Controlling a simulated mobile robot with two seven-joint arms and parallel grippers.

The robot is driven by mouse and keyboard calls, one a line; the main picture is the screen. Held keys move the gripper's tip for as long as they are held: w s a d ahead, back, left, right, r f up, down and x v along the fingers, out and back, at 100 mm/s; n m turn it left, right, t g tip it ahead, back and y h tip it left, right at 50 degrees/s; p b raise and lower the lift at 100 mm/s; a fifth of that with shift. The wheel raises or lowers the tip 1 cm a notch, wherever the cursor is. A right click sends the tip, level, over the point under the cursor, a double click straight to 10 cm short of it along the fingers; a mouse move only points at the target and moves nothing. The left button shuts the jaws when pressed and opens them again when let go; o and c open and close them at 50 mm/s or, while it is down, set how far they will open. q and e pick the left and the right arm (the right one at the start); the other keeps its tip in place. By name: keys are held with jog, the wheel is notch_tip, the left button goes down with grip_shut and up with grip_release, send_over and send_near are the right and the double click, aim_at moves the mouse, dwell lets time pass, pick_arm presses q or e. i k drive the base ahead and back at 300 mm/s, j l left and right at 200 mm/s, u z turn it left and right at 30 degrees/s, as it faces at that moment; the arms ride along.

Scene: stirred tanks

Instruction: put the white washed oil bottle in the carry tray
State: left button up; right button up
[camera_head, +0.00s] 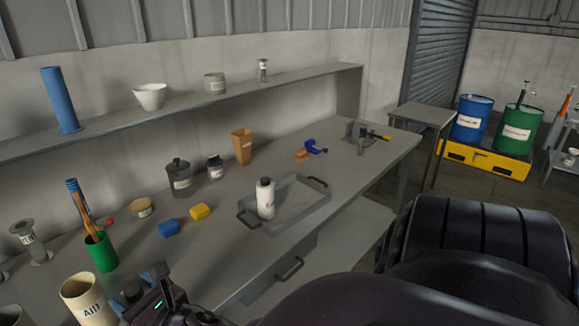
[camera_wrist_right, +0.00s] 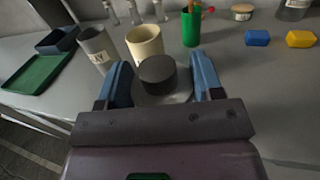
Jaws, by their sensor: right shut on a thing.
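My right gripper (camera_head: 146,292) is at the bottom left of the head view. In the right wrist view, the right gripper (camera_wrist_right: 165,82) is shut on a dark-capped bottle (camera_wrist_right: 158,74). Only its cap and pale grey shoulder show; its label is hidden. The grey carry tray (camera_head: 300,206), with dark handles, lies on the bench in the middle of the head view, well to the right of this gripper. A white bottle (camera_head: 266,200) with a dark cap stands upright in the tray's left part; its label is too small to read. My left gripper is out of view.
A cream cup (camera_head: 82,298) stands close beside the right gripper, with a green cup (camera_head: 101,252) of tools behind. Yellow (camera_head: 201,211) and blue (camera_head: 169,228) blocks lie left of the tray. The tray's right part is free. A raised shelf (camera_head: 190,108) runs behind.

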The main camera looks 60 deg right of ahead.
aim_at(303, 194)
jog(key=k+l, duration=0.1)
jog(key=l, duration=2.65)
jog(key=k, duration=0.05)
